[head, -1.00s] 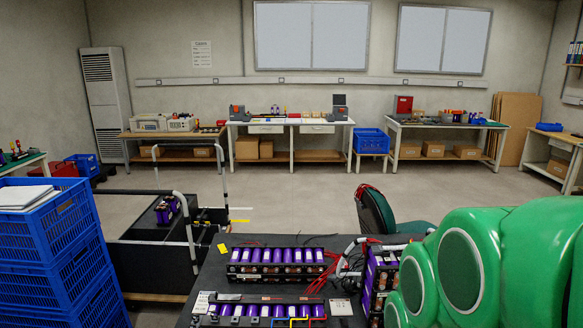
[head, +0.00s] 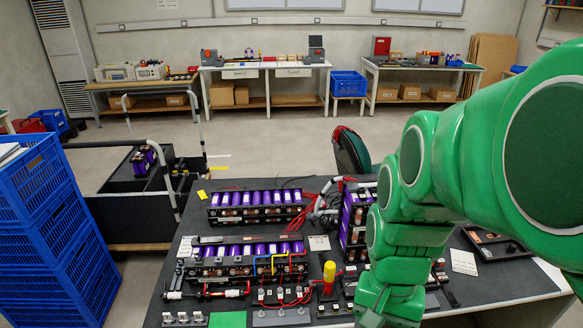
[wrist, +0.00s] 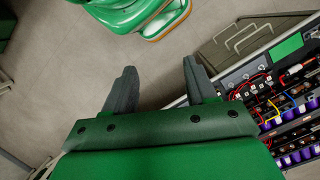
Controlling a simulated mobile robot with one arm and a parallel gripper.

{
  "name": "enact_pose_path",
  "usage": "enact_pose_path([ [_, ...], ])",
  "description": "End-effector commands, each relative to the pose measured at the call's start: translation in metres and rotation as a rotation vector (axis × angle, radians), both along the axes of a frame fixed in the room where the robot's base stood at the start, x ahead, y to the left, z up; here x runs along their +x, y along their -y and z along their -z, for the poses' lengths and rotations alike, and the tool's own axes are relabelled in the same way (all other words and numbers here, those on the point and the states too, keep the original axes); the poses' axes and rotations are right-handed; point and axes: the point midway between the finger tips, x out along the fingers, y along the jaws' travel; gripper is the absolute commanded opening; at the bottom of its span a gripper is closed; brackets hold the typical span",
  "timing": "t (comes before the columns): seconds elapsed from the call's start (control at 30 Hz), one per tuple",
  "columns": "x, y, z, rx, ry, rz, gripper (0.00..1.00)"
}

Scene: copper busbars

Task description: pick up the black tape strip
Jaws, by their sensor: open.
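I cannot pick out the black tape strip with certainty; several dark, thin parts lie on the dark table (head: 490,285) and look alike at this size. My gripper (wrist: 160,88) is open and empty in the wrist view, its two dark fingers spread over the grey floor, beside the table's edge. In the head view my green arm covers the right side, and the gripper's fingers do not show. The arm hides part of the table's right half.
Purple-celled battery modules (head: 258,208) stand on the table, with red wires and a yellow-topped tool (head: 329,276) in front. A green square (head: 228,320) lies at the front edge. Blue crates (head: 50,240) are stacked at left. A green chair (head: 351,150) stands behind the table.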

Motion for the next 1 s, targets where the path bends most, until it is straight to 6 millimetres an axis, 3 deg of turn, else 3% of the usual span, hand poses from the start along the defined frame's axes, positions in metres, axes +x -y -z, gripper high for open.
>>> enact_pose_path([
  [0.57,0.094,0.079,0.048,-0.134,-0.089,0.928,0.56],
  [1.0,0.166,0.181,0.101,-0.239,-0.061,1.567,0.56],
])
